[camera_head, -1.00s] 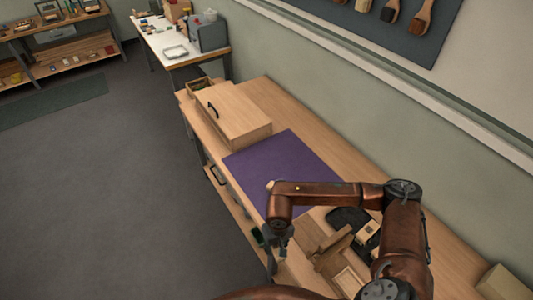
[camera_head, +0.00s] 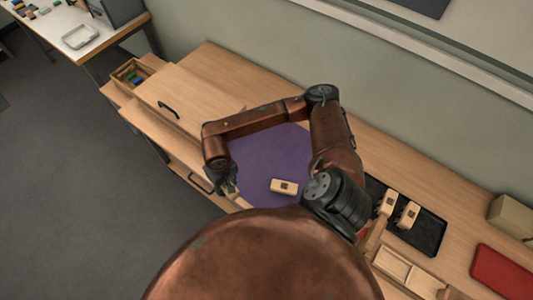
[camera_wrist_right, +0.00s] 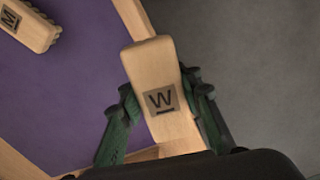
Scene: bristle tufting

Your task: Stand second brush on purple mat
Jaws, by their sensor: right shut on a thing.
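The purple mat (camera_head: 262,158) lies on the bench, partly hidden by my arm. One wooden brush block (camera_head: 284,186) rests on it; in the right wrist view this brush (camera_wrist_right: 28,24) shows a letter that looks like M. My right gripper (camera_head: 231,188) is at the mat's front edge. In the right wrist view the right gripper (camera_wrist_right: 160,98) is shut on a second wooden brush (camera_wrist_right: 158,60), marked W, above the mat's edge. Its underside is hidden. Two more brushes (camera_head: 388,202) (camera_head: 408,214) stand in a black tray (camera_head: 428,236). My left gripper is out of view.
A wooden box with a black handle (camera_head: 185,95) stands beyond the mat, with an open compartment (camera_head: 130,75) beside it. A wooden tray (camera_head: 405,268), a red object (camera_head: 505,272) and a beige block (camera_head: 512,216) are at the right. The wall borders the bench's back.

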